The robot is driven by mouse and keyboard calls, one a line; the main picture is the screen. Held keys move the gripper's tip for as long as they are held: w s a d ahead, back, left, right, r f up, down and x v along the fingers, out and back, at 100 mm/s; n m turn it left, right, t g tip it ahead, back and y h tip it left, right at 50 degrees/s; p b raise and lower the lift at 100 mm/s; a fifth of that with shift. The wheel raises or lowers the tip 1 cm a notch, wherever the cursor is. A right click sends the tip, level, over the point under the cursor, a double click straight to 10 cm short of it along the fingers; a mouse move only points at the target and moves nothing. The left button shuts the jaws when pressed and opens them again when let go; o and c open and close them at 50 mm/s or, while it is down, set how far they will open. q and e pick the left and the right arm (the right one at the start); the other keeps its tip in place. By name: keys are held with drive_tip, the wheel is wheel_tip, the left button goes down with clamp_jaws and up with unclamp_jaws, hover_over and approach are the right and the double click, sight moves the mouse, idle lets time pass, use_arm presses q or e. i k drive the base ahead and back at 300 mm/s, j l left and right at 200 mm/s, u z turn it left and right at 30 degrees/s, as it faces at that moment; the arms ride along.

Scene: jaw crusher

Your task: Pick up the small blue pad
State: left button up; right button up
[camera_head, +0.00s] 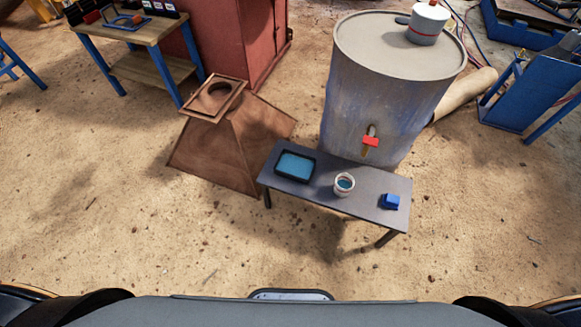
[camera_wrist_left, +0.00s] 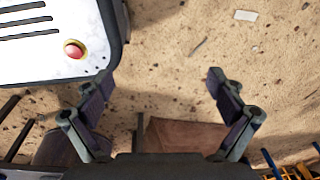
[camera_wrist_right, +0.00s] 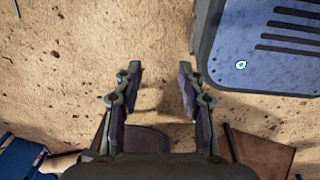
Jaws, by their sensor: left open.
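The small blue pad (camera_head: 390,201) lies at the right end of a low grey table (camera_head: 362,204) in the head view. A white cup (camera_head: 344,185) with blue contents stands left of it, and a black tray (camera_head: 295,166) with a blue inside sits at the table's left end. Neither gripper shows in the head view. My left gripper (camera_wrist_left: 158,95) is open and empty above sandy ground in the left wrist view. My right gripper (camera_wrist_right: 157,88) is open and empty above the ground in the right wrist view. The pad shows in neither wrist view.
A large grey drum (camera_head: 375,110) with a red-handled tap stands behind the table. A rusty hopper (camera_head: 230,145) stands at the table's left. A wooden bench (camera_head: 150,68) is at the back left, a blue frame (camera_head: 522,95) at the right. The sand before the table is clear.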

sight(390, 201)
drive_tip(key=k+l+z, duration=0.1)
drive_tip(key=z, duration=1.05)
drive_tip(key=k+l, duration=0.05)
